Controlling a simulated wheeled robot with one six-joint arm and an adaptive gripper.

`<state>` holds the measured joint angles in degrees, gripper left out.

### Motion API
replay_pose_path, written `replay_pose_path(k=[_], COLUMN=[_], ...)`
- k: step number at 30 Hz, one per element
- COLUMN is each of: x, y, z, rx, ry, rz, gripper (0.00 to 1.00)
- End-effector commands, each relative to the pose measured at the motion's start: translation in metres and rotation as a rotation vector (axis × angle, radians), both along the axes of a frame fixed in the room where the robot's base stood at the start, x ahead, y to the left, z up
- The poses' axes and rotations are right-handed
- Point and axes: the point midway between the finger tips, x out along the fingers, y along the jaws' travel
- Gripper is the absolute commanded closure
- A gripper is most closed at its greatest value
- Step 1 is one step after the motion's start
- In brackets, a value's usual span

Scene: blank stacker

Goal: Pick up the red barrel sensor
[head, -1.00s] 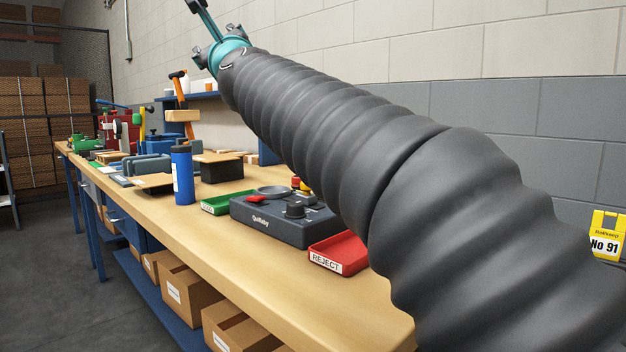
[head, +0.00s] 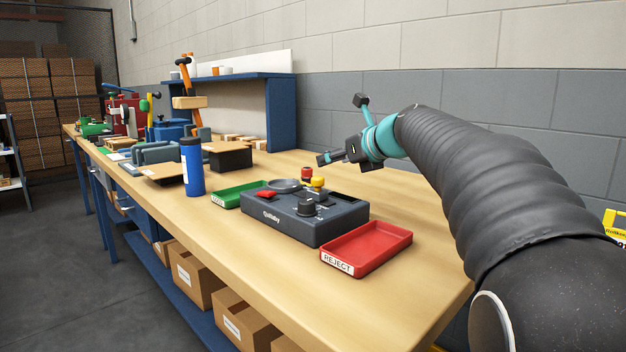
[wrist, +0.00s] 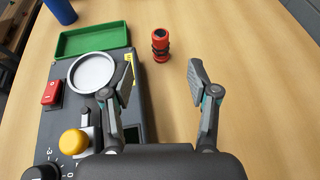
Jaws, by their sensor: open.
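The red barrel sensor (wrist: 160,44) stands on the wooden bench in the wrist view, red with dark bands and a dark top. It is just beyond the grey device's right edge. In the head view the red sensor (head: 307,174) shows small behind the device, partly hidden by the yellow knob. My gripper (wrist: 165,76) is open and empty. Its two fingers are spread, and the sensor appears beyond their tips, between them in the picture. In the head view my gripper (head: 325,158) is above the bench, to the right of the sensor.
The grey device (head: 290,222) has a round pan, a red switch and a yellow knob (wrist: 74,142). A green tray (head: 233,196) lies left of it, a red REJECT tray (head: 366,250) right. A blue bottle (head: 192,168) stands farther left. Bench right of the sensor is clear.

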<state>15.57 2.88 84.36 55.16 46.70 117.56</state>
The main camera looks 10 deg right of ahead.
Motion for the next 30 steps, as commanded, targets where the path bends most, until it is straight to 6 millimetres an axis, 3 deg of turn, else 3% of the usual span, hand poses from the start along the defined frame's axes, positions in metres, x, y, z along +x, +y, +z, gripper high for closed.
replay_pose_path(k=[10, 22, 30], x=[0.052, 0.074, 0.104], y=[0.026, 0.035, 0.047], z=[-0.024, -0.035, -0.049], rx=[-0.001, -0.002, -0.001], ry=[0.002, 0.001, 0.001], rz=[0.004, 0.003, 0.001], gripper=[0.40, 0.40, 0.40])
